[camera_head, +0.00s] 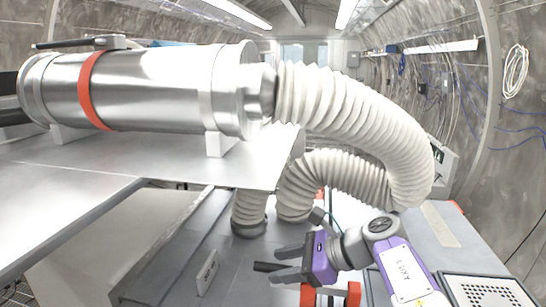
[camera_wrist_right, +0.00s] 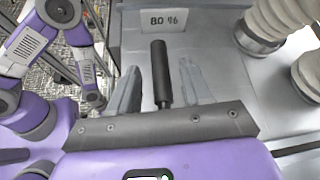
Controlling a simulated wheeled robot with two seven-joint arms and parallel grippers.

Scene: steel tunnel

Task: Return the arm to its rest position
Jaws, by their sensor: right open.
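My right gripper (camera_head: 278,264) is at the lower middle of the head view, in front of the grey bench with the hoses. Its two grey fingers are apart. In the right wrist view (camera_wrist_right: 155,82) a black rod (camera_wrist_right: 160,72) lies between the fingers, with a gap to each side. The rod also shows in the head view (camera_head: 264,267), sticking out past the fingers. I cannot tell what it is fixed to. My right arm comes in from the lower right. My left gripper does not show in either view.
A shiny steel cylinder (camera_head: 150,88) with an orange band lies on the raised metal table (camera_head: 60,198) at left. White ribbed hoses (camera_head: 340,100) curve down behind my right gripper. A grey perforated box (camera_head: 488,291) is at lower right. An "80 %" label (camera_wrist_right: 163,21) is beyond the fingers.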

